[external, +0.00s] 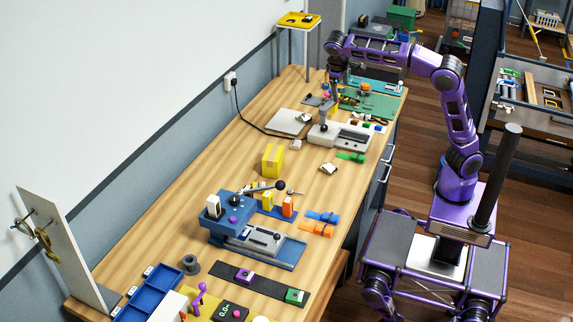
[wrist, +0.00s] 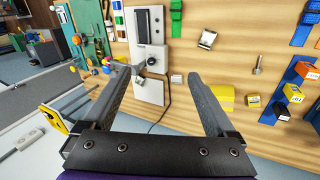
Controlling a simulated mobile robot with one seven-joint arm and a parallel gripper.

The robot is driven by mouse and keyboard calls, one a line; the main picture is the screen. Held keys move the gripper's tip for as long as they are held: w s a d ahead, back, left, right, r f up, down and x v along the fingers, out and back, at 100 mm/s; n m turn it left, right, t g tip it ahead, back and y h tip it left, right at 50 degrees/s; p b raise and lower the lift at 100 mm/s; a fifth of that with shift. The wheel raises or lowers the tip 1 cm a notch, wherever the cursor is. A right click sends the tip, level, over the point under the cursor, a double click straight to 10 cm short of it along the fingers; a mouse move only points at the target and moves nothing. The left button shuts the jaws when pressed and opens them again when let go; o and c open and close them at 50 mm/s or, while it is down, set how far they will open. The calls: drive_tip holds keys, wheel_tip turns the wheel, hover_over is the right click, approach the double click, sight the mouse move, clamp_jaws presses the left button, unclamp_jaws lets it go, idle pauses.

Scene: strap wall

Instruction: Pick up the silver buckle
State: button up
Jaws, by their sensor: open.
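A small silver piece that looks like the silver buckle (wrist: 207,39) lies on the bare wood in the wrist view, up and right of my fingertips. It appears to be the small silver and dark piece (external: 329,169) on the table in the external view, right of the yellow box. My gripper (wrist: 164,75) is open and empty, its two fingers well apart. In the external view my gripper (external: 338,77) is above the far end of the table, apart from the buckle. Another small silver piece (wrist: 176,79) shows near the right fingertip.
A grey machine with a lever (external: 340,134) stands between my gripper and the buckle. A yellow box (external: 273,160) is left of the buckle, and blue and orange straps (external: 318,230) lie nearer the camera. A black cable (external: 258,124) runs from the wall. Wood around the buckle is clear.

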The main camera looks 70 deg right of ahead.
drive_tip(key=w+f+g+y+p, duration=0.1)
drive_tip(key=w+f+g+y, duration=0.1)
drive_tip(key=w+f, duration=0.5)
drive_tip(key=m+g+y+p, duration=0.1)
drive_tip(key=m+g+y, duration=0.1)
drive_tip(key=y, duration=0.2)
approach(328, 166)
drive_tip(key=f, duration=0.1)
drive_tip(key=s+f, duration=0.1)
drive_tip(key=f, duration=0.1)
drive_tip(key=shift+t+b, duration=0.3)
drive_tip(key=shift+b, duration=0.05)
drive_tip(key=shift+x, duration=2.7)
drive_tip(key=shift+s+a+r, duration=0.1)
drive_tip(key=shift+s+a, duration=0.05)
drive_tip(key=shift+c, duration=0.2)
clamp_jaws()
